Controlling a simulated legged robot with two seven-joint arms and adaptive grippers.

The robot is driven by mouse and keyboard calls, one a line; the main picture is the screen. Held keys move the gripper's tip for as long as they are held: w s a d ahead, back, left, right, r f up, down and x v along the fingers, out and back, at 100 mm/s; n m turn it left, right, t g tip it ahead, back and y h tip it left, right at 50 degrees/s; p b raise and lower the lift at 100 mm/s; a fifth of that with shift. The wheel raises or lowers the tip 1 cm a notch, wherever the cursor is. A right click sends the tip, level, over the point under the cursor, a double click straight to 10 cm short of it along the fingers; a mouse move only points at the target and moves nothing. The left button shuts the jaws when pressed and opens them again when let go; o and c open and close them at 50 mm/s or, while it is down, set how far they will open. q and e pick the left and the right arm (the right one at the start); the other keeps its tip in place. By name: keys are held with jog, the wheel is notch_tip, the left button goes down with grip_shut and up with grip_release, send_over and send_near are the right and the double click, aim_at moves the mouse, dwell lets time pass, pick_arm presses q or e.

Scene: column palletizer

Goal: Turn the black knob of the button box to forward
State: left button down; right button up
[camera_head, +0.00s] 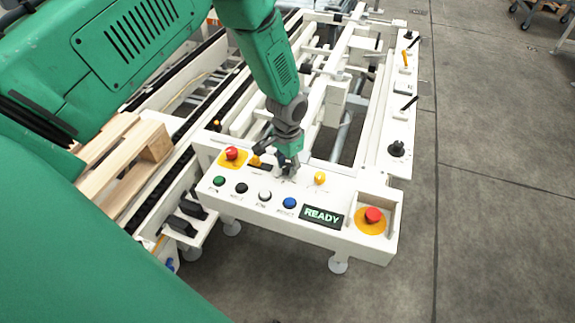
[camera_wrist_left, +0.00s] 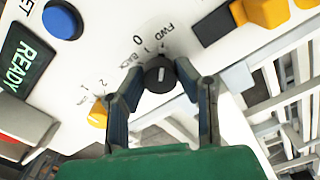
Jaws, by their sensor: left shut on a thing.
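The white button box (camera_head: 335,188) lies in the middle of the head view. My left gripper (camera_head: 286,170) reaches down to its top from above. In the left wrist view the black knob (camera_wrist_left: 160,74) sits between the two fingertips of the left gripper (camera_wrist_left: 158,72), which are shut on its sides. A short white line on the knob stands nearly upright in that picture. The labels FWD, 0 and BACK are printed around the knob's upper and left side; I cannot tell exactly which one the line marks. In the head view the gripper hides the knob. My right gripper is not in view.
Near the knob are a yellow knob (camera_head: 320,178), another yellow knob (camera_head: 255,161), a blue button (camera_head: 289,203) and a READY display (camera_head: 322,216). Red emergency buttons (camera_head: 373,215) sit at the box's ends.

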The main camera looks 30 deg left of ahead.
aim_at(288, 165)
pick_arm(q)
jog(key=shift+w, duration=0.1)
jog(key=c, duration=1.2)
grip_release()
jog(key=shift+f, duration=0.1)
jog(key=shift+r, duration=0.4)
notch_tip(288, 165, up, 11)
jog(key=shift+w, duration=0.1)
